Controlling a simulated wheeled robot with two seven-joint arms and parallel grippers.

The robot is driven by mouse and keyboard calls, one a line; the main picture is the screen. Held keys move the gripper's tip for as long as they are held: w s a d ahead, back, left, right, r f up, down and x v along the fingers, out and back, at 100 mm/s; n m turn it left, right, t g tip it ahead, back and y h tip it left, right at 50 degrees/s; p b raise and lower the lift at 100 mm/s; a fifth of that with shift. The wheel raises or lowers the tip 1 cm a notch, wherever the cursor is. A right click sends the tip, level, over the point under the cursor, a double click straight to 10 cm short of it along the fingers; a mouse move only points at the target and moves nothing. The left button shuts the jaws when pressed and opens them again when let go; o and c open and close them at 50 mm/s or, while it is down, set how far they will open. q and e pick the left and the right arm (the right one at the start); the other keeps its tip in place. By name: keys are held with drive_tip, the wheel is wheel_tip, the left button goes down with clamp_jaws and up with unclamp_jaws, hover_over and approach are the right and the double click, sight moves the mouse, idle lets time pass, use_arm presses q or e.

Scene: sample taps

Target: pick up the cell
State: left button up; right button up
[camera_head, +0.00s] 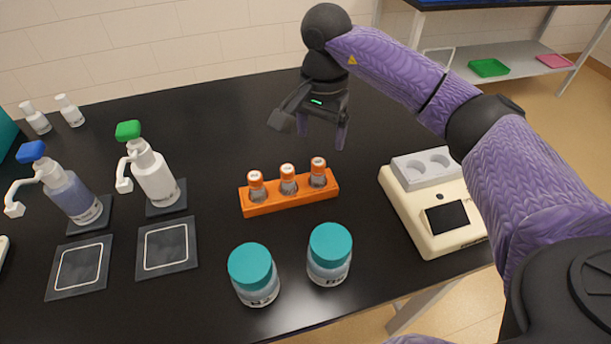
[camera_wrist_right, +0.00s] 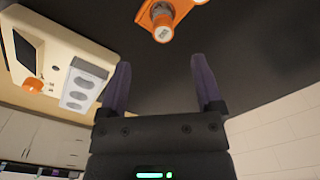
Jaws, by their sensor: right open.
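The rack (camera_head: 290,201) lies mid-table. My right gripper (camera_head: 323,138) hangs behind the rack, above the table, fingers pointing down and apart with nothing between them. In the right wrist view, the open fingers (camera_wrist_right: 160,65) show with one capped cell (camera_wrist_right: 162,22) and part of the rack beyond their tips, not touching. I cannot tell which cell the task means. My left gripper is not in view.
Two teal-lidded jars (camera_head: 252,274) (camera_head: 329,254) stand in front of the rack. Blue-topped (camera_head: 68,192) and green-topped (camera_head: 153,176) dispensers stand left, behind dark pads. The table behind the rack is clear.

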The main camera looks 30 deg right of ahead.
sight(318, 173)
drive_tip(key=shift+w+f, duration=0.4)
drive_tip(key=shift+f, duration=0.3)
drive_tip(key=shift+w+f, duration=0.1)
drive_tip(key=shift+f, duration=0.2)
drive_tip(key=f, duration=0.3)
drive_tip(key=f+b, duration=0.1)
drive_tip(key=f, duration=0.2)
drive_tip(key=f+b, duration=0.1)
drive_tip(key=f, duration=0.2)
drive_tip(key=shift+s, duration=0.3)
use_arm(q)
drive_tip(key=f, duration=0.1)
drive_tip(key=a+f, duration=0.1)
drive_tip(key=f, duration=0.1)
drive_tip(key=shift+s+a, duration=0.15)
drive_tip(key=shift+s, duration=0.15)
use_arm(e)
drive_tip(key=c, duration=1.1)
